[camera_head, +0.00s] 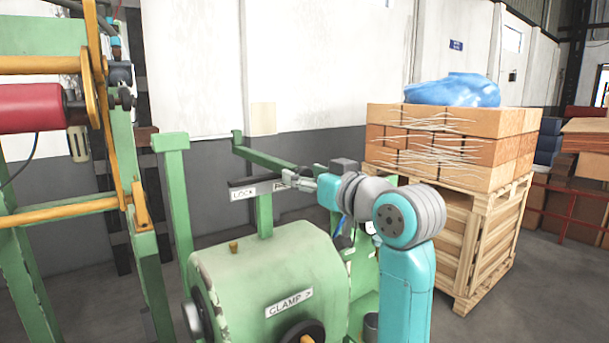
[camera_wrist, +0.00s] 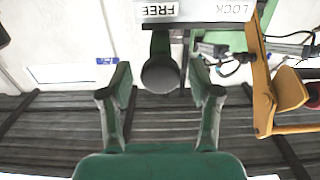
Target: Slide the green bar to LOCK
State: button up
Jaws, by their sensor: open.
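The green bar (camera_head: 264,158) runs from a post at the back toward my gripper (camera_head: 290,178) in the head view. Below it, a dark plate carries a white LOCK label (camera_head: 243,194); its right end is partly hidden by my gripper. In the wrist view the labels are upside down, with FREE (camera_wrist: 160,10) at the left and LOCK (camera_wrist: 232,10) at the right. A dark rounded bar end (camera_wrist: 160,75) is below FREE, between my open fingers, with a gap on each side.
A green machine drum with a CLAMP label (camera_head: 289,303) stands below the plate. A yellow frame (camera_head: 110,130) with a red roller (camera_head: 30,108) is at the left. A wooden pallet of boxes (camera_head: 455,150) stands at the right, behind my arm.

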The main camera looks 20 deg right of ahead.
jog(key=shift+w+a, duration=0.15)
jog(key=shift+w, duration=0.15)
grip_shut()
jog(key=s+a, duration=0.3)
jog(key=a, duration=0.7)
jog(key=shift+s, duration=0.15)
grip_release()
jog(key=shift+a, duration=0.1)
jog(key=shift+s, duration=0.1)
